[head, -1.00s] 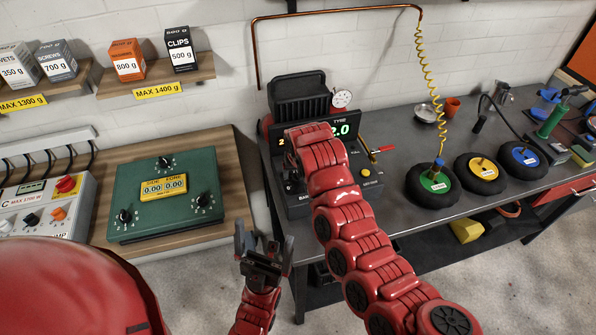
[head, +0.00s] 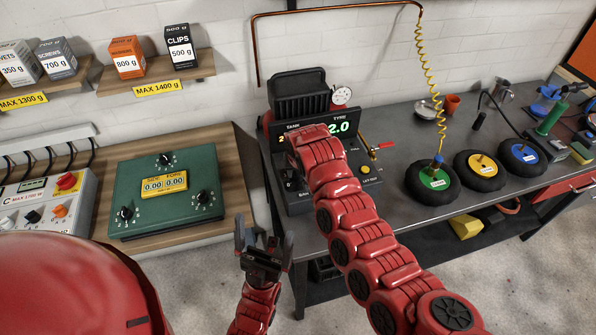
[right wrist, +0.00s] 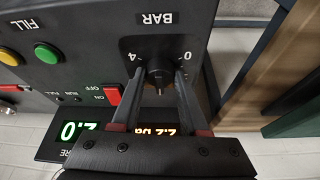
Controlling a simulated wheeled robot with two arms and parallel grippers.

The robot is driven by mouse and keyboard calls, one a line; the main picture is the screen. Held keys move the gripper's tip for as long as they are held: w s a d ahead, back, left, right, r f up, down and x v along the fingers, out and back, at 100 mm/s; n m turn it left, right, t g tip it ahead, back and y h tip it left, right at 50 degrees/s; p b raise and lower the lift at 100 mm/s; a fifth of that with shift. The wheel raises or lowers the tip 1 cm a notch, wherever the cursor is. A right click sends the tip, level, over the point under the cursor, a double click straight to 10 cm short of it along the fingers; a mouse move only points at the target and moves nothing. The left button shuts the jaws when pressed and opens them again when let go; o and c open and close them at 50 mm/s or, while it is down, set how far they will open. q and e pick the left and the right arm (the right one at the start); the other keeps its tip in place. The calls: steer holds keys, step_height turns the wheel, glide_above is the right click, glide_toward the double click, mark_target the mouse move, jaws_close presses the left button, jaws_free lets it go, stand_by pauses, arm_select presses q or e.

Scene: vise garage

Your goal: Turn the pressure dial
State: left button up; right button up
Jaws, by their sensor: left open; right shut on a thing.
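The pressure dial (right wrist: 159,72) is a black knob on a dark panel. It sits below the word BAR, which appears upside down in the right wrist view, with marks 0 and 4 beside it. My right gripper (right wrist: 167,82) is shut on the dial, one finger on each side. The compressor unit (head: 299,93) on the grey bench carries this panel; its display reads 2.0 under TYRE. In the head view my right arm hides the dial and the right fingertips. My left gripper (head: 259,240) is open and empty, in front of the gap between the benches.
Green (right wrist: 47,53) and yellow (right wrist: 8,56) FILL-side buttons and a red ON/OFF switch (right wrist: 112,95) are near the dial. A green box (head: 168,198) stands on the wooden bench. Several tyres, one with a green hub (head: 434,180), lie right.

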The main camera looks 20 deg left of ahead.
jaws_close()
steer(key=shift+n, duration=0.3)
steer(key=shift+w+d+f+n+g+y+b, duration=0.15)
steer(key=shift+n+g+y+b, duration=0.2)
steer(key=shift+n+b, duration=0.55)
steer(key=shift+n+g+y+b, duration=0.25)
steer(key=shift+n+y+b, duration=0.2)
steer(key=shift+n+b, duration=0.75)
steer(key=shift+r+n+b, duration=0.2)
steer(key=shift+n+b, duration=0.25)
steer(key=shift+n, duration=0.15)
steer(key=o, duration=1.1)
jaws_free()
